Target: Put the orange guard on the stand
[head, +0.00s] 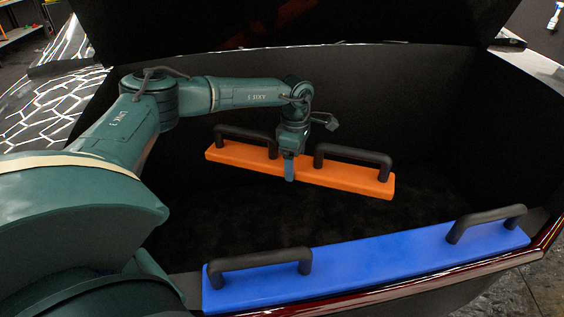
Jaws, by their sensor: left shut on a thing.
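The orange guard (345,179) is a long flat bar with two black loop handles. It hangs in the air inside the dark open trunk, tilted a little down to the right. My left gripper (290,172) is shut on the orange guard near its middle, between the two handles. Its fingertips are partly hidden against the bar. My right gripper is not in the picture. No stand can be made out in this view.
A blue guard (375,258) with two black handles lies along the trunk's front sill, over the red car edge (400,292). The dark trunk floor (370,212) below the orange guard looks clear. The raised lid (290,25) hangs above my arm.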

